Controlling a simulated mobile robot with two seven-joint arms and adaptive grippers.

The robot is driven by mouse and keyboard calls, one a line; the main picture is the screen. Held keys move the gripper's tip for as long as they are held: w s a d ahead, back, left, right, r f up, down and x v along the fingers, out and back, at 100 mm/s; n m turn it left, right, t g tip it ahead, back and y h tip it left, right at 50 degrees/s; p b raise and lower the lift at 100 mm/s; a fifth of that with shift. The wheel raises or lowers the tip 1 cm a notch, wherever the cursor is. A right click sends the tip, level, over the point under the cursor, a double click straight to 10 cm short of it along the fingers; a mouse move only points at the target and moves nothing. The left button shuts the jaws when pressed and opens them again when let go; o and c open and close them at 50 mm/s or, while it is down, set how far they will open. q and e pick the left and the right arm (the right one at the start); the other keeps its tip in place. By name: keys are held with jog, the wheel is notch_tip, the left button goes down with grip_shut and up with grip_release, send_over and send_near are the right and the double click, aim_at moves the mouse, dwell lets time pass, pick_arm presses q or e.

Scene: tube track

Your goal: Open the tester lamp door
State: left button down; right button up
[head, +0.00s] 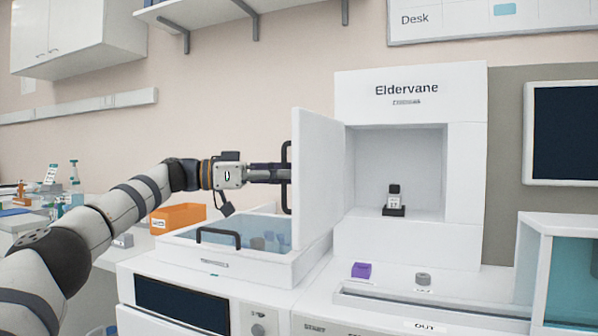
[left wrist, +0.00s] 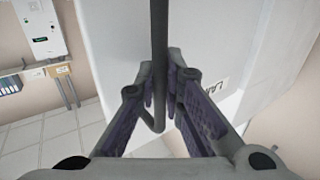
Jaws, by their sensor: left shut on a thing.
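The white tester marked "Eldervane" (head: 408,110) stands right of centre in the head view. Its white door (head: 318,180) stands wide open, swung out to the left of the lit chamber. My left gripper (head: 281,173) is shut on the door's dark bar handle (head: 289,150), on the door's left side. In the left wrist view the handle (left wrist: 159,35) runs between the fingers (left wrist: 161,95), with the white door panel (left wrist: 110,45) behind and partly readable lettering. A small black-and-white item (head: 394,203) stands in the chamber. My right gripper is not in view.
A white bin with a clear bluish lid (head: 262,235) and dark handle sits below my left gripper. An orange box (head: 178,217) is behind it. A purple block (head: 361,270) and grey ring (head: 423,279) lie before the tester. A teal-panelled case (head: 575,280) stands at right.

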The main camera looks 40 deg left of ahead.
pick_arm(q)
jog(key=shift+a+f, duration=0.2)
jog(key=shift+a, duration=0.25)
jog(key=c, duration=1.7)
grip_release()
jog(key=shift+s, duration=0.1)
jog(key=shift+r, duration=0.1)
jog(key=v, duration=1.2)
